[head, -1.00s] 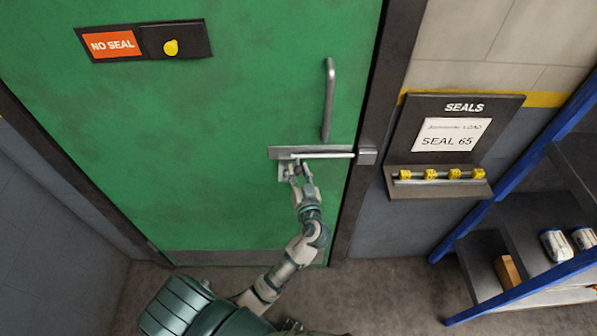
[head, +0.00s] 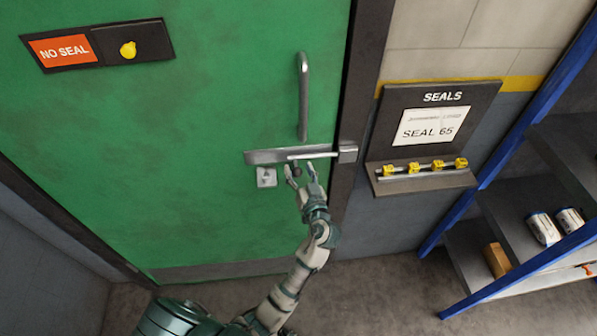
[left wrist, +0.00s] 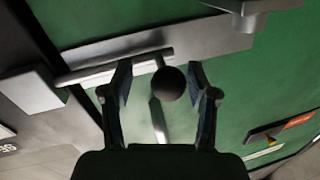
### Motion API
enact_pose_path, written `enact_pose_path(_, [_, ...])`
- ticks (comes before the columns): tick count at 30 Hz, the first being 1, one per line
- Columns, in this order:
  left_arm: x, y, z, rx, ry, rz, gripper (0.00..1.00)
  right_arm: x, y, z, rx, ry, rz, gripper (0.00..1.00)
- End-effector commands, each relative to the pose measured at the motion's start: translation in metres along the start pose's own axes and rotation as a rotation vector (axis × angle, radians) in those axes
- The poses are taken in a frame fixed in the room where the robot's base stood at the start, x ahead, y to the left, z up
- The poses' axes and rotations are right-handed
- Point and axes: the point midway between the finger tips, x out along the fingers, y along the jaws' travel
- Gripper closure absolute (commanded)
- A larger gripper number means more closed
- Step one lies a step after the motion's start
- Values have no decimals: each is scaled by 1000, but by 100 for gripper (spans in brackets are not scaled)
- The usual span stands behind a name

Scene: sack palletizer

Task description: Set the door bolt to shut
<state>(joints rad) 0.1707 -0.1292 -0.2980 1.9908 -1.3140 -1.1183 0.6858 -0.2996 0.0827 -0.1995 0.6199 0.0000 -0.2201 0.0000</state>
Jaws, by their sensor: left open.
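The door bolt (head: 315,155) is a pale rod on a grey plate (head: 262,157) on the green door. Its right end appears to meet the grey keeper block (head: 348,152) at the frame. How deep it sits inside is hidden. My left gripper (head: 303,170) is just below the rod. In the left wrist view the gripper (left wrist: 160,88) is open, with its fingers on either side of the bolt's dark round knob (left wrist: 168,83). The rod (left wrist: 115,68) and keeper (left wrist: 28,88) show there too. My right gripper is out of view.
A vertical door handle (head: 303,95) stands above the bolt, and a grey tab (head: 266,177) lies below the plate. A seals board (head: 432,120) with several yellow seals is to the right. A blue-framed shelf (head: 500,200) stands at far right.

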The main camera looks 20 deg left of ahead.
Motion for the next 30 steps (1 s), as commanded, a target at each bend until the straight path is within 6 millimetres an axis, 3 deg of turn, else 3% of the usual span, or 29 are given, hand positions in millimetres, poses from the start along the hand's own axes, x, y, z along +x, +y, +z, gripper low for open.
enact_pose_path(5, [-10,0,1,-1,-2,1,41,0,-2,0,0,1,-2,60])
enact_pose_path(19, [-101,3,3,3,-5,3,41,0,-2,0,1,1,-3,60])
enact_pose_path(24, [-115,4,3,2,-5,2,41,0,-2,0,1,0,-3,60])
enact_pose_path(30, [-116,3,2,2,-4,1,41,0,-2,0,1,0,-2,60])
